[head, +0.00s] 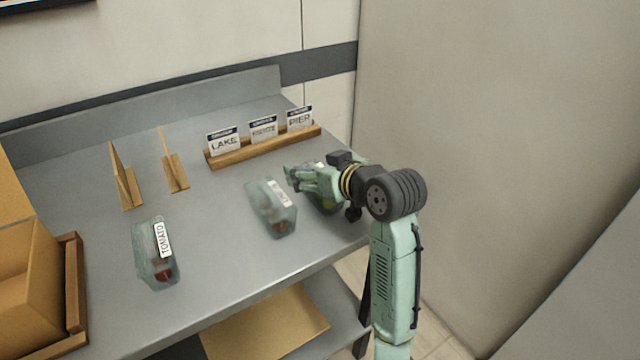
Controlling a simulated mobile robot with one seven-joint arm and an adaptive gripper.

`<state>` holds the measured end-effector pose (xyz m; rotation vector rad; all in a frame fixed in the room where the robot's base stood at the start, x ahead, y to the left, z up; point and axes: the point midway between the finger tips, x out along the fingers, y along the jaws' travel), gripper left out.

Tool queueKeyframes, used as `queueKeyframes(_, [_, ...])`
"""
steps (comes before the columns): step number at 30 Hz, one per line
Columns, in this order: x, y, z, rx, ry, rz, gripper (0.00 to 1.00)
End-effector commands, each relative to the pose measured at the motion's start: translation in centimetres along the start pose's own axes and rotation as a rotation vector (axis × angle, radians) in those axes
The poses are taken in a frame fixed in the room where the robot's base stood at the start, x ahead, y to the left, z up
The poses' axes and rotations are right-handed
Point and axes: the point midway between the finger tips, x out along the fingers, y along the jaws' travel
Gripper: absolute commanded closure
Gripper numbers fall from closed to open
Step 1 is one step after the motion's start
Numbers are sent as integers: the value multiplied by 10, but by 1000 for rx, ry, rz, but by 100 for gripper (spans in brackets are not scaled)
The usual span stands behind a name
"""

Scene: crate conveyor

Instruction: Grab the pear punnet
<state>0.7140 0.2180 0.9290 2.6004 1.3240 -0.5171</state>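A third punnet (150,262), labelled TOMATO, stands farther left with red contents.
A wooden rack (262,148) holds several cards, including LAKE, behind the punnets. Two wooden stands (128,190) (175,175) stand at left. A cardboard box (28,275) sits in a wooden tray (74,290) at far left. The table between the tomato and middle punnets is clear.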

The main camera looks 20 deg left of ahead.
Motion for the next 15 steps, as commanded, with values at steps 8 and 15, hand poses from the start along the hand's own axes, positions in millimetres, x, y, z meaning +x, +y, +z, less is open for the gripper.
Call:
queueKeyframes(8, [0,0,0,0,0,0,37])
queueKeyframes(15, [0,0,0,1,0,0,53])
